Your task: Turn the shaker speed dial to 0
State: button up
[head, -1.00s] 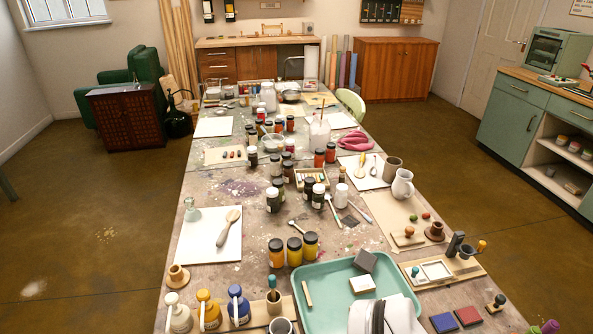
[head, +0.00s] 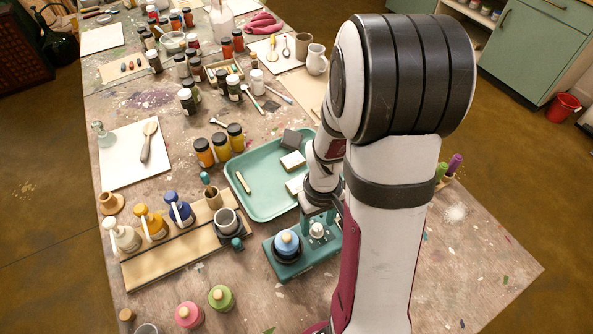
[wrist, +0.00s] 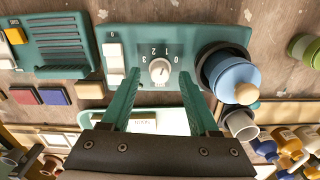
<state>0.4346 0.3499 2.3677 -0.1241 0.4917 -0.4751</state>
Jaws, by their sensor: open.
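The shaker is a teal unit that lies below my arm in the head view (head: 290,270) and across the upper middle of the wrist view (wrist: 140,38). Its pale round speed dial (wrist: 159,70) has the marks 0 to 3 around it, upside down in the wrist view. I cannot tell which mark it points at. A white rocker switch (wrist: 114,56) sits left of the dial. A blue jar (wrist: 232,77) stands in a dark holder on the right. My gripper (wrist: 157,78) is open, with its teal fingers on either side of the dial, apparently not touching it.
A teal tray (head: 262,205) with blocks lies behind the shaker. A grey cup (head: 227,222) and pump bottles (head: 179,209) on a wooden board stand to its left in the head view. Green and pink jars (head: 221,298) stand in front. Bare table lies to the right.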

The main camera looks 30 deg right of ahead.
jog(key=shift+f, duration=0.45)
grip_shut()
jog(key=shift+m, duration=0.3)
jog(key=m, duration=0.3)
jog(key=shift+m, duration=2.1)
